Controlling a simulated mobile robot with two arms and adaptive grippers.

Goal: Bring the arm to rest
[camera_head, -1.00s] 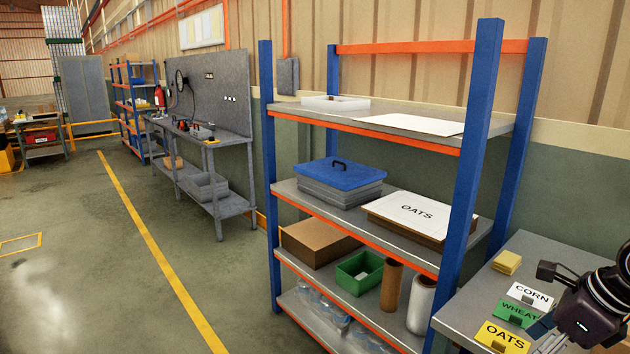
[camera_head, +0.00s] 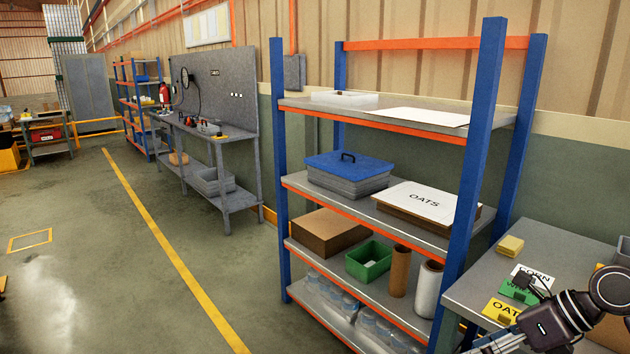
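My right arm (camera_head: 560,315) comes in from the lower right corner, in front of the side table. Its dark wrist covers parts of the cards on that table. The silver-grey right gripper (camera_head: 493,345) points left at the bottom edge of the view and is partly cut off. Whether its fingers are open or shut cannot be made out, and I see nothing held in it. My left gripper is not in view.
The side table (camera_head: 478,292) bears CORN (camera_head: 533,271), WHEAT (camera_head: 515,291) and yellow OATS (camera_head: 497,307) cards and a yellow pad (camera_head: 510,246). The floor (camera_head: 110,290) at left is open.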

